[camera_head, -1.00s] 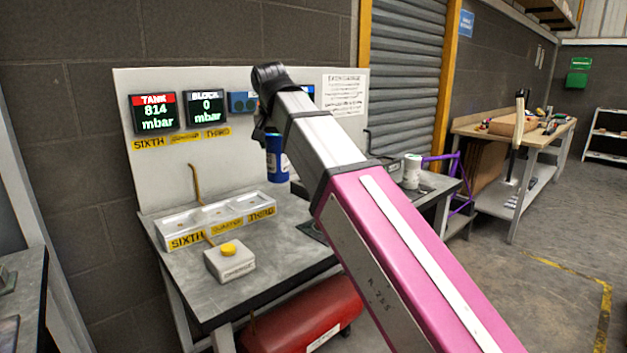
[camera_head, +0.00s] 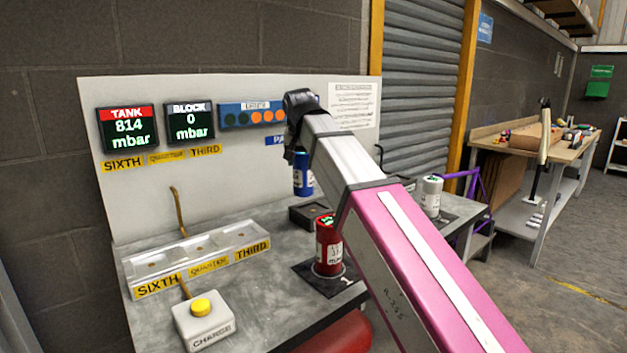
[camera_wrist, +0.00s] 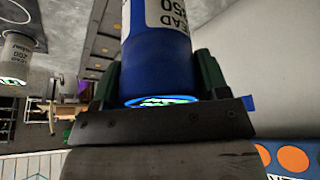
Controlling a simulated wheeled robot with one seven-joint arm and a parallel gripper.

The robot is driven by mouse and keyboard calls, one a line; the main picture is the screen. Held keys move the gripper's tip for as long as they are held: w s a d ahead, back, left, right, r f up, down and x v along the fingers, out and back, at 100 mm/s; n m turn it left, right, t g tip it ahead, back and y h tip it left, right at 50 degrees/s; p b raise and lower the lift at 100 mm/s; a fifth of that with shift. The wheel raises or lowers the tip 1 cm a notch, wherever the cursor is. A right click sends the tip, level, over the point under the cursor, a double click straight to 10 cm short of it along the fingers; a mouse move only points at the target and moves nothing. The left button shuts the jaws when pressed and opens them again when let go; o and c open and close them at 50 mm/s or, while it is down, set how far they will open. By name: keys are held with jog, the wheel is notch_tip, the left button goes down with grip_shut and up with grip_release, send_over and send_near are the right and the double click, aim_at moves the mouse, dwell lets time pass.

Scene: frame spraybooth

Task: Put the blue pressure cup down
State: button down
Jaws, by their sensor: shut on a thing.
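The blue pressure cup (camera_head: 303,176) hangs in my gripper (camera_head: 298,150) above the bench in the head view, in front of the back panel. In the wrist view the blue cup (camera_wrist: 160,62) fills the middle, with a white label, and my gripper (camera_wrist: 158,85) has a dark finger on each side of it. The cup looks clear of the bench top. A red cup (camera_head: 329,246) stands upright on a dark square pad (camera_head: 345,286) marked 1. A white-grey cup (camera_head: 431,196) stands at the bench's right part. My arm hides part of the bench between them.
A white three-part tray (camera_head: 196,262) labelled sixth, quarter, third sits on the bench's left. A white box with a yellow button (camera_head: 202,308) is in front of it. A dark block (camera_head: 305,215) lies behind the red cup. The tank display (camera_head: 127,127) reads 814, the block display (camera_head: 189,122) 0.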

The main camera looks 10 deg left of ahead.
jog(key=w+d+f, duration=0.2)
jog(key=w+f, duration=0.2)
jog(key=f, duration=0.2)
jog(key=shift+w+f, duration=0.15)
jog(key=shift+f, duration=0.25)
jog(key=shift+c, duration=0.7)
grip_release()
jog(key=shift+f, duration=0.15)
jog(key=v, duration=1.2)
dwell(0.5)
